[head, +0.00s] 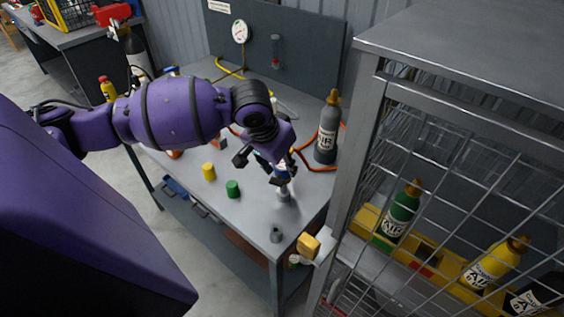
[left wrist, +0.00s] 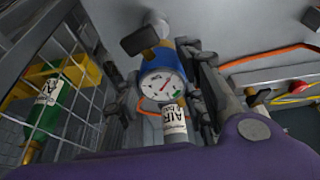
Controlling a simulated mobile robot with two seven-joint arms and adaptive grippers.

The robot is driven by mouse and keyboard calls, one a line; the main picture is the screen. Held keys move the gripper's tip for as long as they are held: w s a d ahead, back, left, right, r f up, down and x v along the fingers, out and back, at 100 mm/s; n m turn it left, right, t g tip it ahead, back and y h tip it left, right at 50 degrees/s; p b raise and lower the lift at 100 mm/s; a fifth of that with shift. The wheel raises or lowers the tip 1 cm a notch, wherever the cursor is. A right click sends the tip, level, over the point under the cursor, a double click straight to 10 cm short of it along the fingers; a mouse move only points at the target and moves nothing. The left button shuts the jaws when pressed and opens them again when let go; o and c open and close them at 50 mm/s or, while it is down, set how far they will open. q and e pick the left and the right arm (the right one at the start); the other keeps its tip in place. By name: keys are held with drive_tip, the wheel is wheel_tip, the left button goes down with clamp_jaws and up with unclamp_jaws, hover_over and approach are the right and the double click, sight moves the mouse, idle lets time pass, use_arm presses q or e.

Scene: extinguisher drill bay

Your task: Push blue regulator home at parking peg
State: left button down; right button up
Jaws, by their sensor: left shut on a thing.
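My left gripper (head: 277,172) is over the right front part of the bench. It is shut on the blue regulator (left wrist: 160,55), whose round white gauge (left wrist: 160,84) faces the left wrist camera between the fingers. In the head view the regulator is mostly hidden by the gripper. A short grey post (head: 283,196), probably the parking peg, stands directly below the gripper. Whether the regulator is fully seated on it cannot be told. My right gripper is not in view.
A green cap (head: 232,188) and a yellow cap (head: 208,171) stand left of the gripper on the bench (head: 232,222). A grey AIR cylinder (head: 327,130) stands behind. A mesh cage (head: 372,130) with cylinders closes the right side.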

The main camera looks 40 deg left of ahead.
use_arm(q)
drive_tip(key=shift+s+d+r, duration=0.1)
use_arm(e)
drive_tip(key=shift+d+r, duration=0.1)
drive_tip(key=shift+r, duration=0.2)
use_arm(q)
drive_tip(key=shift+p, duration=0.3)
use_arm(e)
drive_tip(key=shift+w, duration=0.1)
use_arm(q)
drive_tip(key=shift+s+d+g+p, duration=0.1)
drive_tip(key=shift+s+g+p, duration=0.4)
drive_tip(key=shift+g, duration=0.3)
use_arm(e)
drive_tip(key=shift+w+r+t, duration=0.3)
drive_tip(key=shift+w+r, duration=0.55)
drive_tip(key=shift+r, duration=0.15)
use_arm(q)
drive_tip(key=shift+w, duration=0.4)
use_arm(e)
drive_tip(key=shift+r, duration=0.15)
use_arm(q)
drive_tip(key=shift+w, duration=0.3)
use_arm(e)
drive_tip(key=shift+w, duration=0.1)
use_arm(q)
drive_tip(key=shift+f, duration=0.25)
drive_tip(key=shift+s+x, duration=0.25)
drive_tip(key=shift+x, duration=0.75)
